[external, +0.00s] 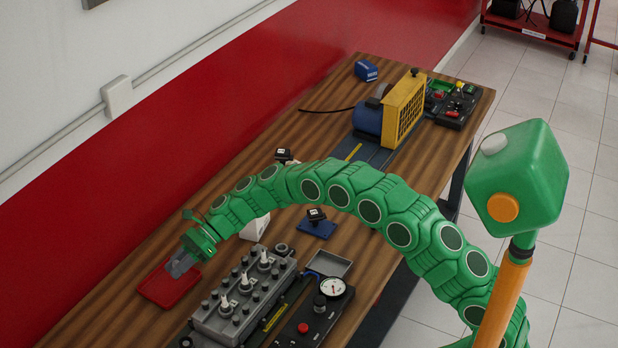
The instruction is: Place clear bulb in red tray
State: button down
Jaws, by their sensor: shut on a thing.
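The red tray (158,291) is a flat, shallow tray on the wooden table near the wall, at the lower left. My gripper (181,265) is at the end of my green arm, over the back right part of the tray. It is shut on a small greyish, see-through thing, which looks like the clear bulb. The bulb's outline is too small to make out. I cannot tell whether it touches the tray.
A grey engine block (235,308) with several white-topped plugs stands just right of the tray. A gauge panel (322,302) is beside it. A white box (255,227) stands behind the gripper. The yellow-guarded machine (403,105) is at the far end. Bare table lies left of the tray.

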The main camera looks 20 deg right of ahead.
jog(key=shift+w+a+f, duration=0.6)
jog(key=shift+a+f, duration=0.25)
jog(key=shift+f, duration=0.2)
jog(key=shift+w+a+f, duration=0.65)
jog(key=shift+a+f, duration=0.25)
jog(key=shift+f, duration=0.1)
jog(key=shift+w+a+f, duration=0.6)
jog(key=shift+a+f, duration=0.25)
jog(key=shift+f, duration=0.2)
jog(key=shift+w+a+f, duration=0.1)
jog(key=shift+a+f, duration=0.05)
jog(key=shift+f, duration=1.65)
jog(key=c, duration=0.9)
grip_release()
